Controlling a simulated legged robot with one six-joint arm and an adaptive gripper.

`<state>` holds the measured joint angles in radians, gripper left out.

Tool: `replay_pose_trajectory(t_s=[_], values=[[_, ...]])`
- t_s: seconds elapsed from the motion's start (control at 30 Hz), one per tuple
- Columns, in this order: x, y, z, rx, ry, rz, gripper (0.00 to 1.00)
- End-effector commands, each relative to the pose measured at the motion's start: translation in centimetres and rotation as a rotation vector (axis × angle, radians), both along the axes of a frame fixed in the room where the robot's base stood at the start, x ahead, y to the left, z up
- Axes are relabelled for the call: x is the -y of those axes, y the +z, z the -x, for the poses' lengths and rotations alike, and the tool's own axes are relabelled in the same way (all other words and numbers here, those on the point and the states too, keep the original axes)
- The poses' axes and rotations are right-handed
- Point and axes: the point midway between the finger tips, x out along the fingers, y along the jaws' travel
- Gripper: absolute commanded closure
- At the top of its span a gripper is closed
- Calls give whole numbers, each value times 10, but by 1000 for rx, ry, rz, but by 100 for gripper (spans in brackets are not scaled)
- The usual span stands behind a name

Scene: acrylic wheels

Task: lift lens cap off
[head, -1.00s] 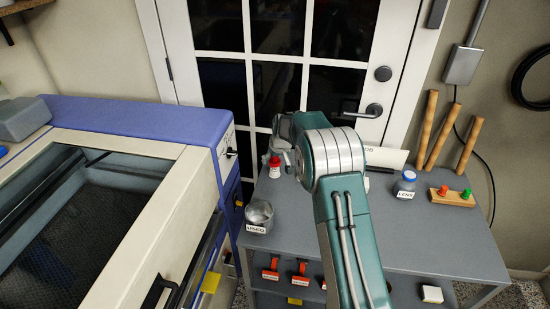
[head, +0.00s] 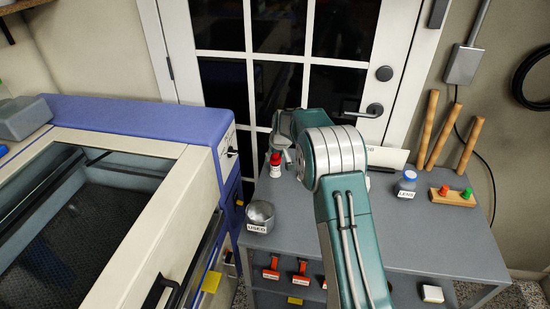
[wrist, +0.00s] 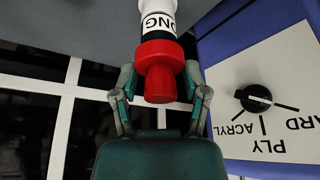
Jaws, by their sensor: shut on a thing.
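The jar marked LENS (head: 406,188), with a pale blue lid (head: 409,175), stands at the right of the grey table. My gripper (wrist: 160,82) is shut on the red cap (wrist: 160,75) of a different container, a white bottle (wrist: 158,18) whose label shows "ONG". One finger is on each side of the cap. In the head view that bottle (head: 275,168) is at the table's left, below my gripper (head: 281,150). My wrist partly hides the fingers there, and the bottle's base contact is hard to tell.
A cup marked USED (head: 259,215) stands at the table's front left. A wooden block with red and green knobs (head: 452,197) is at the right. The blue and cream machine (head: 185,125) borders the left. The table's front right is clear.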

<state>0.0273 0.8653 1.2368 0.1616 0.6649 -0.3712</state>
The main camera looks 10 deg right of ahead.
Motion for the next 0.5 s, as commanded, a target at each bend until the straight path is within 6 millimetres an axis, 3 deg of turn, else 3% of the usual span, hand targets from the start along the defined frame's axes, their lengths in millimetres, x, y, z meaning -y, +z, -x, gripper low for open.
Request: replay_pose_trajectory(t_s=[0.5], values=[[0, 11, -1, 2, 0, 0, 99]])
